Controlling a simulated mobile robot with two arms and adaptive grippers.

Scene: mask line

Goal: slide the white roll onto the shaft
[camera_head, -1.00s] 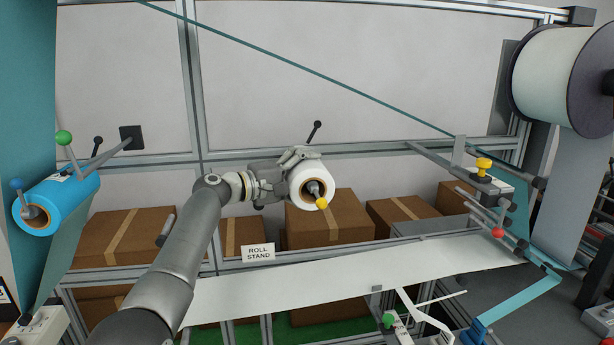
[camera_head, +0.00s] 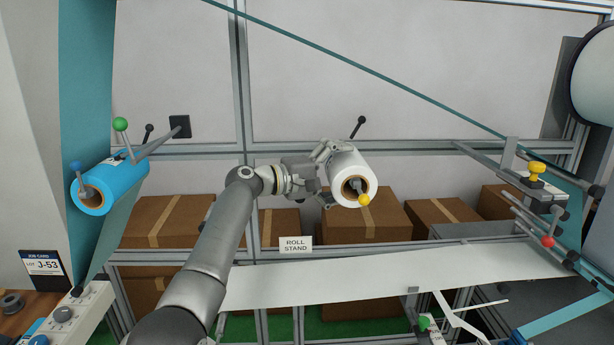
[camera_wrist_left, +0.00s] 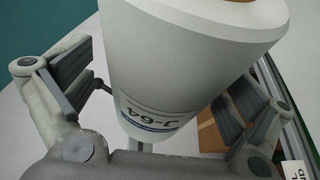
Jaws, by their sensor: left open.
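The white roll (camera_head: 345,165) sits around the shaft (camera_head: 356,187), whose yellow-tipped end sticks out of the roll's brown core in the head view. The rest of the shaft is hidden inside the roll. My left gripper (camera_head: 327,175) is open at the left side of the roll, one finger near its top and one lower down. In the left wrist view the roll (camera_wrist_left: 185,70), printed "J-64", lies between the two spread fingers, with visible gaps on both sides. My right gripper is in neither view.
A blue roll (camera_head: 112,183) hangs on another shaft at the left. A "ROLL STAND" sign (camera_head: 295,244) and a white web (camera_head: 400,272) lie below. Cardboard boxes (camera_head: 168,222) stand behind. A job card (camera_head: 43,267) reads "J-53". A lever with a black knob (camera_head: 358,127) rises behind the roll.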

